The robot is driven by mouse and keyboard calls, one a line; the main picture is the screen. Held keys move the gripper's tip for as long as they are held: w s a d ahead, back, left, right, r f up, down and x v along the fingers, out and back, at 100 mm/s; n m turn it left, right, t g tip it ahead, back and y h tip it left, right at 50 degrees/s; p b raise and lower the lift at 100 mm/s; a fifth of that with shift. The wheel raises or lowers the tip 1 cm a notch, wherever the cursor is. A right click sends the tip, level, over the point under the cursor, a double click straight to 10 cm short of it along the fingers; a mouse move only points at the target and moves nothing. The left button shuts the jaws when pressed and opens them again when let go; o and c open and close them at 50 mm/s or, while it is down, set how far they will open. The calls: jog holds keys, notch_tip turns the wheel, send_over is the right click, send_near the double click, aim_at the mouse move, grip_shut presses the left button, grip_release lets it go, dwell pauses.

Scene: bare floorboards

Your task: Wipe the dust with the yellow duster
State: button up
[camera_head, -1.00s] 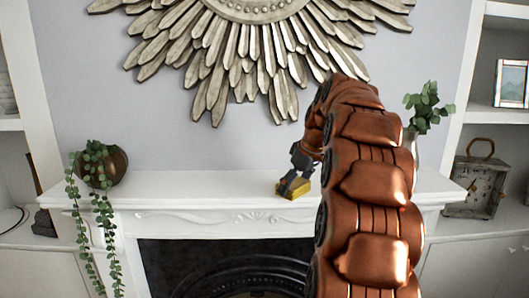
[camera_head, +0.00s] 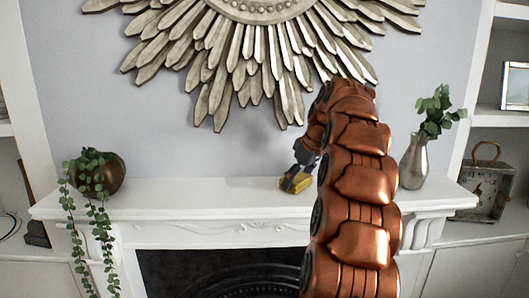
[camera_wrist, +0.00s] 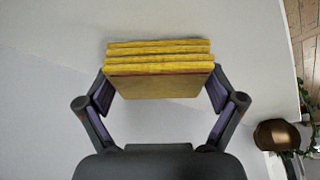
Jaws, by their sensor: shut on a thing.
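The yellow duster (camera_head: 296,184) is a folded block at the mantel shelf, right of its middle in the head view. It also shows in the wrist view (camera_wrist: 160,72), between the two fingers. My gripper (camera_head: 303,170) is shut on the duster, and its fingers (camera_wrist: 158,92) press on both ends of it. The duster is at the white mantel shelf (camera_head: 200,196), low over or touching its top; I cannot tell which. I cannot make out any dust on the shelf. My copper arm hides part of the shelf's right side.
A round brown pot (camera_head: 110,176) with a trailing plant stands at the shelf's left end. A silver vase (camera_head: 413,163) with leaves stands at the right end. A sunburst ornament (camera_head: 268,50) hangs above. The shelf between pot and duster is clear.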

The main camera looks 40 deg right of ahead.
jog(key=v, duration=0.3)
jog(key=shift+w+r+p, duration=0.2)
jog(key=shift+r+p, duration=0.05)
jog(key=shift+p, duration=0.1)
jog(key=shift+r+p, duration=1.35)
jog(key=shift+r, duration=1)
